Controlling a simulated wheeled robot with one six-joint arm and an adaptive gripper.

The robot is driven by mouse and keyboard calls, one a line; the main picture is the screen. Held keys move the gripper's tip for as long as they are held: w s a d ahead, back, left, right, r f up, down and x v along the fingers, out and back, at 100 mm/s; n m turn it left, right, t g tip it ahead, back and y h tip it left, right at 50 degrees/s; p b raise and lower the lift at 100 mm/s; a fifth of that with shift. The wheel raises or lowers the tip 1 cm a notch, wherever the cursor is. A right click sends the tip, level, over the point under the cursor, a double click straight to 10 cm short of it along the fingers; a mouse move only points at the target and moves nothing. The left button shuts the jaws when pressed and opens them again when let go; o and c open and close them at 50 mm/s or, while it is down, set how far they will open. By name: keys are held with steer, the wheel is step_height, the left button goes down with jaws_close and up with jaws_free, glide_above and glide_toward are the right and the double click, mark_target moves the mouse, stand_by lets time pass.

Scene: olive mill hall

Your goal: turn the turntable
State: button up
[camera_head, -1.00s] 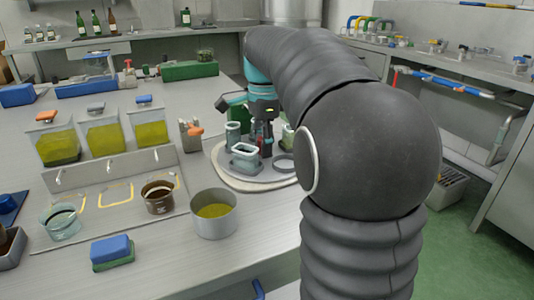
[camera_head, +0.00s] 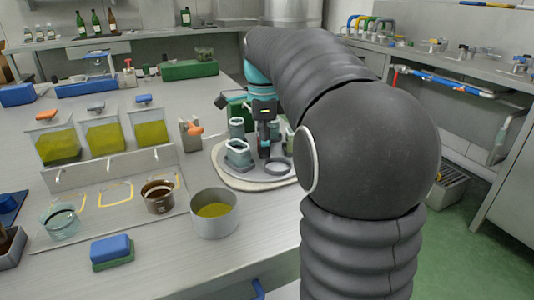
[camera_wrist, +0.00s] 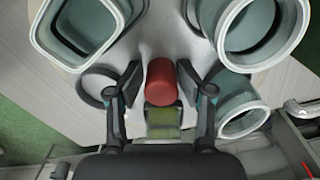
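The turntable (camera_head: 228,177) is a pale round plate on the bench in the head view, partly hidden by my arm. Grey-green open containers (camera_head: 238,156) and a dark ring (camera_head: 277,168) stand on it. In the wrist view an upright red peg (camera_wrist: 161,82) stands between the fingers of my gripper (camera_wrist: 160,80). A gap shows on each side of the peg, so the gripper is open around it. Wide-mouthed containers (camera_wrist: 75,30) surround the peg. The gripper (camera_head: 265,150) is low over the turntable in the head view, and the peg is hidden there.
A metal pot of yellow-green oil (camera_head: 214,213) stands left of the turntable near the front. A blue-and-green sponge (camera_head: 111,251), a brown cup (camera_head: 158,197) and oil tanks (camera_head: 58,145) are farther left.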

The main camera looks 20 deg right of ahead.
steer(key=shift+r, duration=4.1)
